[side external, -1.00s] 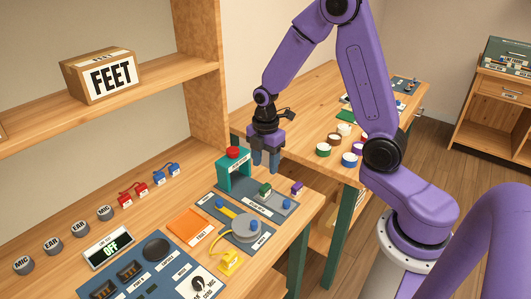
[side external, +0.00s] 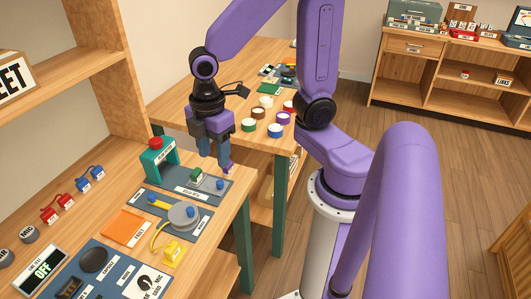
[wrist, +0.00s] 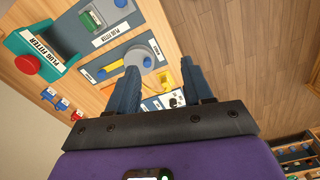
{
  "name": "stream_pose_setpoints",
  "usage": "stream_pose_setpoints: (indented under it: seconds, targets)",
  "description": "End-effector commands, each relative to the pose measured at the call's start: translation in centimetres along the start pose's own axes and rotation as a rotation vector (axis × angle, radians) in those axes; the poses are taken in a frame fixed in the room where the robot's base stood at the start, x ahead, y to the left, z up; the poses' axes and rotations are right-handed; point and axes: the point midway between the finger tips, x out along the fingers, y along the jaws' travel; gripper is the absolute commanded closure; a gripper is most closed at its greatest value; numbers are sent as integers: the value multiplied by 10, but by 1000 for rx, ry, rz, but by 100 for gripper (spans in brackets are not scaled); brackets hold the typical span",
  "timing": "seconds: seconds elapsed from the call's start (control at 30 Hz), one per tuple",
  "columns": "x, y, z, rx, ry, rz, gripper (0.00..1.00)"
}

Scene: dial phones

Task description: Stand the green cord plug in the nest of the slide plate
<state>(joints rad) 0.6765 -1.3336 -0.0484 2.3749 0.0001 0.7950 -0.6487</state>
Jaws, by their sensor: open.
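The green cord plug (side external: 197,174) rests at one end of the light slide plate (side external: 208,181), opposite the blue knob (side external: 220,185). I cannot tell how it is seated in the nest. My gripper (side external: 213,160) is open and empty, above the bench's right side, to the right of the green plug in the side view. Its spread fingers also show in the wrist view (wrist: 160,66), apart from the plug. The teal plug fitter (side external: 158,160) with a red button stands behind the slide plate.
A purple piece (side external: 228,169) is partly hidden by my right fingertip. Coloured round pots (side external: 276,130) stand on the other table.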

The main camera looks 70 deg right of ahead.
Motion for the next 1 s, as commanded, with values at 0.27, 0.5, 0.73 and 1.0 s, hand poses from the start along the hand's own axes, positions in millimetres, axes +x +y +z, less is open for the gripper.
stream_pose_setpoints:
  seconds: [0.27,0.5,0.73,1.0]
  targets:
    - [-18,-75,16,118,11,-3,49]
    - [-24,-112,32,193,14,-8,49]
    - [-24,-118,36,210,12,-9,49]
    - [-24,-118,35,209,13,-9,49]
